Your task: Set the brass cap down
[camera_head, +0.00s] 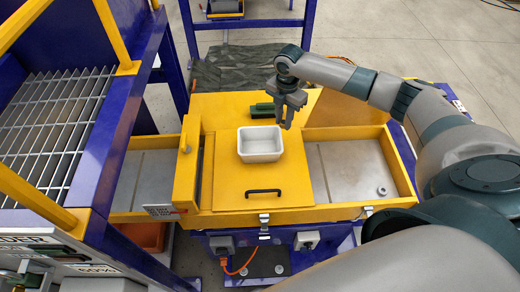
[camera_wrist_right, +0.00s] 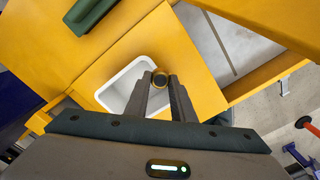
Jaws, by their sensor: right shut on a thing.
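My right gripper (camera_head: 287,116) is above the yellow cover, just past the upper right corner of the white tray (camera_head: 260,158). In the right wrist view the gripper (camera_wrist_right: 160,83) is shut on the brass cap (camera_wrist_right: 160,80), a small round piece with a dark face and brass rim, held at the fingertips. The white tray (camera_wrist_right: 110,98) lies beneath and to the left of the fingers there, and looks empty where visible. I cannot make out the cap in the head view. My left gripper is not in view.
A small metal ring (camera_head: 381,191) sits on the grey surface at right. A raised yellow bar (camera_head: 187,165) stands left.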

